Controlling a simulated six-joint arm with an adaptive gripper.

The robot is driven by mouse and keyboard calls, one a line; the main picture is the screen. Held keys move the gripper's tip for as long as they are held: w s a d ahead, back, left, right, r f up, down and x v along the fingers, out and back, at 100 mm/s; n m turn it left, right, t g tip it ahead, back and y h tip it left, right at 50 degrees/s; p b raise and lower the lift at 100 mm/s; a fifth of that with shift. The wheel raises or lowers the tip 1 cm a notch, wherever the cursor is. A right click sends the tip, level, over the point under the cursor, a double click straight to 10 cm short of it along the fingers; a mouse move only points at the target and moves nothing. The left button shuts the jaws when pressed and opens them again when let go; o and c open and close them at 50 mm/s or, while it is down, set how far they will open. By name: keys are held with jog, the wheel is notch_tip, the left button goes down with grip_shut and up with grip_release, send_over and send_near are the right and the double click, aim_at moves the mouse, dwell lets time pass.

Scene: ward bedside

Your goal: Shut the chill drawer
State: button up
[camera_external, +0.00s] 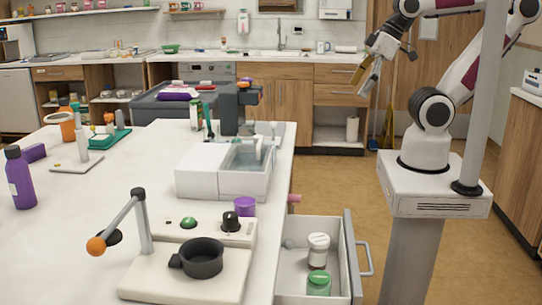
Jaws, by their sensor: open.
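A pale grey drawer (348,262) stands pulled out from the right side of the white table, with a bar handle (366,259) on its front panel. I take it to be the chill drawer. It holds a white-capped brown jar (318,250) and a green-lidded jar (319,283). My gripper (366,78) is open, raised high at the upper right, well behind and above the drawer and apart from it. Nothing shows between its fingers, which are small in this view.
The white table (90,235) carries a small appliance with a black cup (202,258) and an orange-tipped lever (97,246), a white box with a clear bin (245,170), a purple cup (244,206) and a purple bottle (20,178). Open floor (330,185) lies right of the table.

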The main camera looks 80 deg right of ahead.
jog(key=shift+d+r+m, duration=0.1)
jog(key=shift+d+m, duration=0.2)
jog(key=shift+d, duration=0.25)
